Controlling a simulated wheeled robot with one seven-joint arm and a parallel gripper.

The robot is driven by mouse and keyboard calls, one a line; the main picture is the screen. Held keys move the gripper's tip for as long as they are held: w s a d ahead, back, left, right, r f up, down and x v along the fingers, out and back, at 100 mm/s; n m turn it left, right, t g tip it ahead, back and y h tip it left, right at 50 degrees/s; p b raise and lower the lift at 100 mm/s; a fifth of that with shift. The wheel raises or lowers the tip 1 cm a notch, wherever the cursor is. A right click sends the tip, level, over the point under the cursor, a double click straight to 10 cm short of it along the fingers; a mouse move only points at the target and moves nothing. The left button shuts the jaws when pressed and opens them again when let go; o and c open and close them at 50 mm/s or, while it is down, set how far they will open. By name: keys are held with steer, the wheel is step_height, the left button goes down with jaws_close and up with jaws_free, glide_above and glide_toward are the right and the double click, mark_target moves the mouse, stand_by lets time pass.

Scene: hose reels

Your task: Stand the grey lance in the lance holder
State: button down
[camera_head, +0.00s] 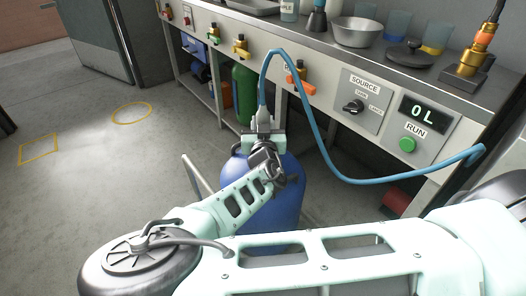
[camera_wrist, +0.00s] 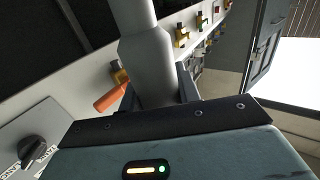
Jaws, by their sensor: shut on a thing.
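The grey lance (camera_head: 262,96) is held in my gripper (camera_head: 264,136), with a blue hose (camera_head: 310,110) running from its top. In the wrist view the lance (camera_wrist: 150,68) stands between the jaws, which are shut on it. Its lower end is hidden in the head view by my gripper and arm. A block (camera_head: 465,78) with an orange and brass upright piece stands at the right end of the counter, apart from my gripper. I cannot tell whether this block is the lance holder.
A blue drum (camera_head: 285,205) stands behind my forearm. The counter (camera_head: 300,42) carries a metal bowl (camera_head: 357,32), cups and a black lid (camera_head: 408,54). Its front has valves, a SOURCE knob (camera_head: 353,106) and a green RUN button (camera_head: 407,145). Floor at left is open.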

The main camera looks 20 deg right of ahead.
step_height(320, 180, up, 45)
steer(key=p, duration=3.2)
